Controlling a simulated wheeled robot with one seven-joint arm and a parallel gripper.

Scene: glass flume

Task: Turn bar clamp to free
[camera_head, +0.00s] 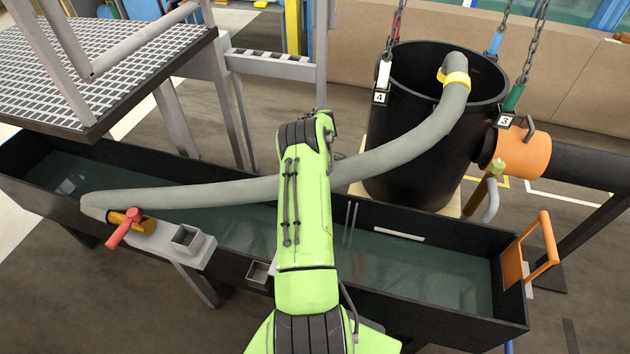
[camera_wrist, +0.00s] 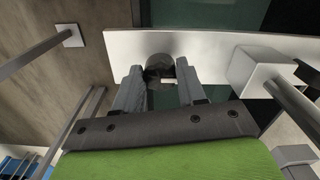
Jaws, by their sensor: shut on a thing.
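My gripper (camera_wrist: 160,74) shows in the wrist view with its two grey fingers closed on a dark round part (camera_wrist: 160,61). This part sits against a pale flat plate (camera_wrist: 208,45) and appears to belong to the bar clamp. Most of the clamp is hidden by the fingers, so its turn position cannot be told. In the head view my green arm covers the gripper and the held part. A red handle (camera_head: 124,228) on an orange-brown fitting stands apart from my arm, by the left end of the grey hose (camera_head: 225,193).
A long black-walled flume (camera_head: 440,298) with water lies below my arm. A black barrel (camera_head: 415,150) hangs by chains behind it. A metal grating platform (camera_head: 90,75) is at upper left. In the wrist view a square block (camera_wrist: 262,70) stands close right of the fingers.

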